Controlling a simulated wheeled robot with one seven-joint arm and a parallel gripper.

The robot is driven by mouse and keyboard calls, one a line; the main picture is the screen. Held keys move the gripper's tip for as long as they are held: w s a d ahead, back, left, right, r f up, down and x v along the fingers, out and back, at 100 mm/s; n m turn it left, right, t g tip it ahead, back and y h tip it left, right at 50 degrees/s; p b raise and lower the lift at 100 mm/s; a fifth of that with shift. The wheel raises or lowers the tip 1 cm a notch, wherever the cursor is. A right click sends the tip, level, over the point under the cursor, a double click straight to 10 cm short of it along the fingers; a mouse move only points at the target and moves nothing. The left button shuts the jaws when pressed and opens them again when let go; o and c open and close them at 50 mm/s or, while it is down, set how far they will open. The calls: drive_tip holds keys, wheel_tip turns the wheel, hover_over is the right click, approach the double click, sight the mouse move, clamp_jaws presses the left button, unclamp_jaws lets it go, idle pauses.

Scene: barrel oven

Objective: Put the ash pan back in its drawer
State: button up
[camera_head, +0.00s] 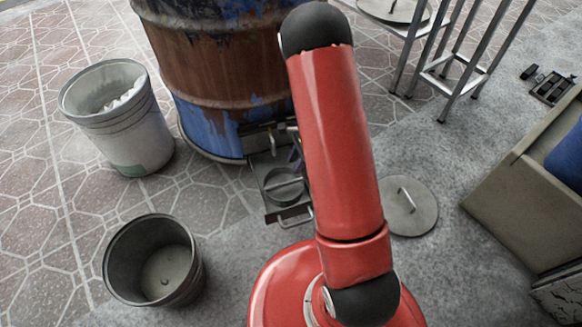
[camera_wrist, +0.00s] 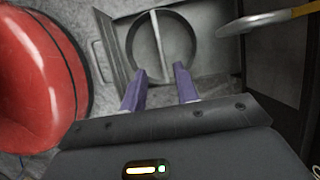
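The ash pan (camera_head: 284,184), a round grey pan with a bar across its top, sits in the pulled-out drawer (camera_head: 290,216) at the foot of the barrel oven (camera_head: 215,70). In the wrist view the pan (camera_wrist: 178,40) appears to lie inside the drawer, whose front plate (camera_wrist: 113,52) and handle are at left. In the head view my red arm hides most of the gripper.
A dark open bucket (camera_head: 155,262) and a pale bin (camera_head: 118,118) stand at left. A round lid (camera_head: 409,207) lies on the floor right of my arm. A metal stand (camera_head: 455,65) and a box (camera_head: 525,190) are further right. A curved metal bar (camera_wrist: 265,20) shows beside the gripper in the wrist view.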

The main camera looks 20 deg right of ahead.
drive_tip(key=s+a+r+n+t, duration=0.1)
drive_tip(key=s+a+r+n, duration=0.15)
drive_tip(key=r, duration=0.55)
drive_tip(key=s+a+r+n, duration=0.1)
drive_tip(key=s+r+n, duration=0.1)
drive_tip(key=r+n, duration=0.35)
drive_tip(key=s+a+r+n+t, duration=0.1)
drive_tip(key=s+a+r, duration=0.1)
drive_tip(key=r, duration=0.7)
drive_tip(key=s+d+r+n+t+h, duration=0.1)
drive_tip(key=s+r+n+t+h, duration=0.2)
drive_tip(key=s+r+n, duration=0.5)
drive_tip(key=s+r+h, duration=0.1)
drive_tip(key=s+r, duration=0.2)
drive_tip(key=s, duration=0.3)
drive_tip(key=shift+s+n+t, duration=0.3)
drive_tip(key=shift+s+n, duration=0.1)
drive_tip(key=shift+d+r, duration=0.1)
drive_tip(key=shift+r, duration=0.05)
wheel_tip(320, 180, up, 8)
drive_tip(key=p, duration=0.8)
drive_tip(key=shift+c, duration=0.2)
